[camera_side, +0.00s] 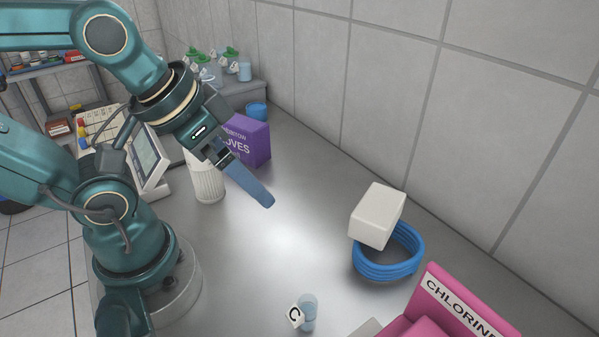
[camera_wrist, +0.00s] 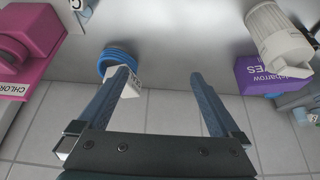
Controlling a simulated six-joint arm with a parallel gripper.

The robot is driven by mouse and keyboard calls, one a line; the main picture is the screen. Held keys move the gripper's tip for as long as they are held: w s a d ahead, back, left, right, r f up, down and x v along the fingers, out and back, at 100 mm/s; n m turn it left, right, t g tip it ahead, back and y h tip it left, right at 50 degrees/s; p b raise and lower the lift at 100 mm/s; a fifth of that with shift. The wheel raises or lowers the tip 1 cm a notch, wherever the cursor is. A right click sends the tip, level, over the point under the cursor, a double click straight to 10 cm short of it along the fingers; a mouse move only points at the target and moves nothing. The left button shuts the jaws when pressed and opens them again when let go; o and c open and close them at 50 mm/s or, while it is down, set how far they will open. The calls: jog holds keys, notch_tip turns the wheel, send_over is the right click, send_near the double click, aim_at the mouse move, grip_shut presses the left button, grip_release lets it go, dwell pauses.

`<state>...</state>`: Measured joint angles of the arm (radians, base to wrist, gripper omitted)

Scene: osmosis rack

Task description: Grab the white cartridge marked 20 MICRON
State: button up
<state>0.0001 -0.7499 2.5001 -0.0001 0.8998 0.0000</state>
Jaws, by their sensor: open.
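A white ribbed cylinder (camera_side: 207,184), which looks like the cartridge, stands on the metal bench beside my arm, its upper part hidden behind my gripper. It also shows at the upper right of the wrist view (camera_wrist: 272,28). I cannot read a 20 MICRON mark on it in either view. My gripper (camera_side: 266,202) is in the air to the right of the cylinder in the side view. In the wrist view my gripper (camera_wrist: 160,74) has its two fingers wide apart with nothing between them, and the cylinder is well outside them.
A purple glove box (camera_side: 250,142) stands behind the cylinder. A white block (camera_side: 377,215) rests on a blue coil (camera_side: 388,262) near the tiled wall. A pink chlorine container (camera_side: 440,305) and a small clear cup (camera_side: 308,312) are at the front. The bench middle is clear.

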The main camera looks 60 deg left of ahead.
jog(key=shift+r, duration=0.1)
notch_tip(320, 180, up, 5)
jog(key=g, duration=0.5)
send_over(204, 166)
jog(key=w+a, duration=0.1)
jog(key=a, duration=0.2)
jog(key=shift+d, duration=0.15)
jog(key=shift+s+a+f+g, duration=0.15)
jog(key=shift+a+f+g, duration=0.15)
jog(key=shift+g, duration=0.1)
notch_tip(204, 166, down, 13)
jog(key=shift+d+r, duration=0.15)
jog(key=shift+r, duration=0.05)
